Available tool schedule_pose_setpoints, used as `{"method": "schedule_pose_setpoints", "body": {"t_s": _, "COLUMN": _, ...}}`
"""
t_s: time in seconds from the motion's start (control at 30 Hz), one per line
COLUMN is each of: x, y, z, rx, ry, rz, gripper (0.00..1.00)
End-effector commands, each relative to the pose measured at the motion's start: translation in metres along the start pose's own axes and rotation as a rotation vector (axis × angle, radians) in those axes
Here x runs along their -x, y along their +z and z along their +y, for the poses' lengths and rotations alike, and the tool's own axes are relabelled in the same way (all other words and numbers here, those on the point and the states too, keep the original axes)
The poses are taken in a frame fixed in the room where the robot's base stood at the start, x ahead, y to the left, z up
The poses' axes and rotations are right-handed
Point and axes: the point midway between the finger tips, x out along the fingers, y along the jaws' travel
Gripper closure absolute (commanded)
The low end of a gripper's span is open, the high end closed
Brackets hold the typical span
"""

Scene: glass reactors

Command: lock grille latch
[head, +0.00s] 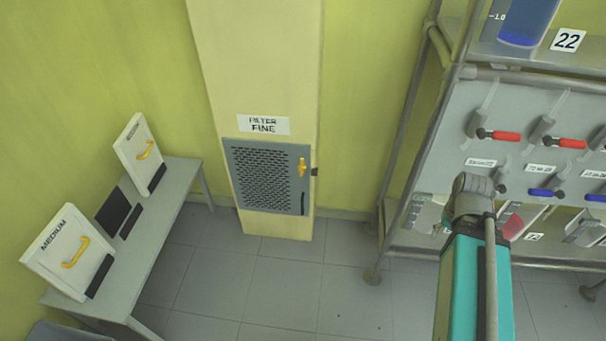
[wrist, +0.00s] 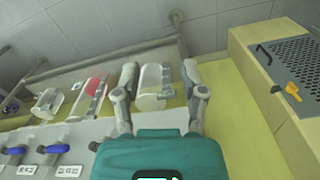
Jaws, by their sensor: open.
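The grey perforated grille (head: 268,177) is set in the cream pillar under a "FILTER FINE" label and looks closed. Its yellow latch (head: 302,168) is at the grille's right edge, with the handle roughly upright; a small dark catch (head: 314,172) sits beside it. In the wrist view the grille (wrist: 295,52) and the yellow latch (wrist: 291,91) show at the far right, tilted in the picture. My gripper (wrist: 160,76) is open and empty, well apart from the latch. Its fingers are out of sight in the head view, where only my arm shows.
A rack (head: 448,130) with red and blue valve handles stands right of the pillar, near my arm. A grey table (head: 178,200) at left holds two white filter panels with yellow handles, one marked "MEDIUM" (head: 65,255). The floor (head: 290,290) before the pillar is clear.

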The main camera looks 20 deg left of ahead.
Motion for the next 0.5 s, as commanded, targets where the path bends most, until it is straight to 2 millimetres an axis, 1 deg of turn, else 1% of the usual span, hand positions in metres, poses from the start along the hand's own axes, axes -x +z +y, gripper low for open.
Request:
{"method": "schedule_pose_setpoints", "body": {"t_s": 0.17, "x": -0.017, "y": -0.01, "z": -0.003, "rx": 0.06, "ry": 0.039, "rz": 0.026, "gripper": 0.46}}
{"method": "schedule_pose_setpoints", "body": {"t_s": 0.27, "x": -0.031, "y": -0.021, "z": -0.012, "rx": 0.129, "ry": 0.082, "rz": 0.053, "gripper": 0.46}}
{"method": "schedule_pose_setpoints", "body": {"t_s": 0.5, "x": -0.071, "y": -0.057, "z": -0.025, "rx": 0.359, "ry": 0.238, "rz": 0.141, "gripper": 0.46}}
